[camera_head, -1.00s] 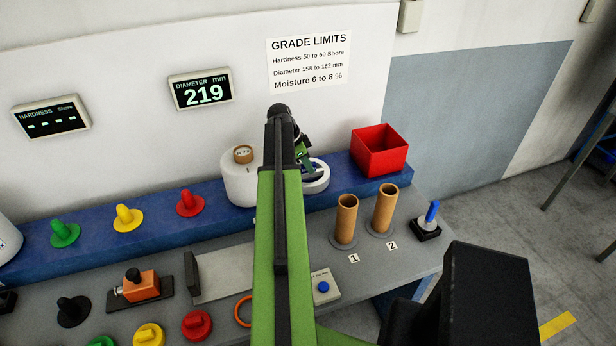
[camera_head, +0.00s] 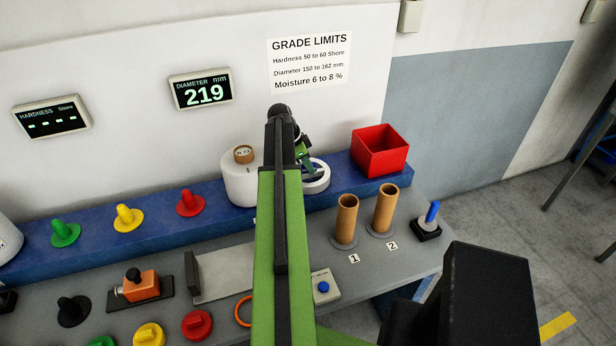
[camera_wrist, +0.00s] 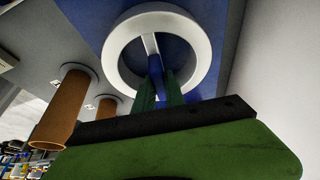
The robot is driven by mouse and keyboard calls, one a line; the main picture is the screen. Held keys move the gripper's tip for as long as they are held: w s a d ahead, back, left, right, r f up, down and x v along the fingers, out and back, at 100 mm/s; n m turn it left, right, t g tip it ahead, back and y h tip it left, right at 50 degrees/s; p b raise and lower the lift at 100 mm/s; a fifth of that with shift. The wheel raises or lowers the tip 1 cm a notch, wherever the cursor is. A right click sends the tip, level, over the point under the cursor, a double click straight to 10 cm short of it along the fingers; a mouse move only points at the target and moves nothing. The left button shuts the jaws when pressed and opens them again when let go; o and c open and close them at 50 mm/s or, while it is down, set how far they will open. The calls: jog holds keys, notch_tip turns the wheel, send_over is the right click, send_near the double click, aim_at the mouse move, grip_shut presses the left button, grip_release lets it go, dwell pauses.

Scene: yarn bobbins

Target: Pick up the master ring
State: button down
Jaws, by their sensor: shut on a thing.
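The master ring (camera_head: 316,178) looks like a white ring and shows at the blue shelf, partly hidden behind my gripper. In the wrist view the white ring (camera_wrist: 112,58) is seen with blue inside it and a pale narrow bar near its middle. The exact contact is hard to see. I cannot tell whether the ring touches the shelf.
A white cylinder (camera_head: 240,184) stands left of the ring, and a red bin (camera_head: 380,155) stands to the right on the blue shelf (camera_head: 150,238). Two brown tubes (camera_head: 346,217) (camera_head: 385,207) stand in front. A display (camera_head: 201,91) reads 219 mm.

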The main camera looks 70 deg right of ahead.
dwell(0.3)
notch_tip(320, 180, up, 10)
jog(key=p, duration=1)
jog(key=shift+r, duration=0.15)
